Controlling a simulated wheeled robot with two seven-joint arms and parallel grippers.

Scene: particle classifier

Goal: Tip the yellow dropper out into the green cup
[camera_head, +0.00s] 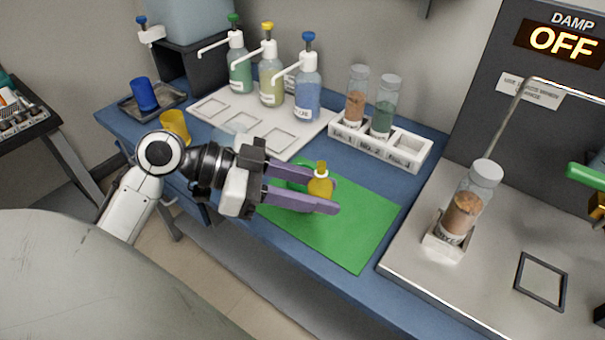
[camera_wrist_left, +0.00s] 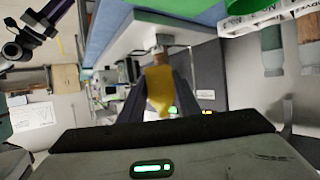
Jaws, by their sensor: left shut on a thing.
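My left gripper (camera_head: 325,193) reaches in from the left, with its purple fingers shut on the yellow dropper (camera_head: 320,187). The dropper is a small amber bottle with a narrow yellow top, and looks about upright above the green mat (camera_head: 350,235). It also shows between the fingers in the left wrist view (camera_wrist_left: 160,92). The green cup (camera_wrist_left: 246,5) is cut off by the top edge of the left wrist view. In the head view it is mostly hidden behind my left fingers. A dark purple arm part, perhaps my right gripper (camera_wrist_left: 48,18), shows at the upper left of the wrist view.
A white rack (camera_head: 385,149) with two vials stands behind the mat. Several pump bottles stand on a white tray (camera_head: 208,106). A yellow cup (camera_head: 174,124) and a blue cup (camera_head: 144,94) are at the left. A capped vial (camera_head: 470,200) stands on the right-hand platform.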

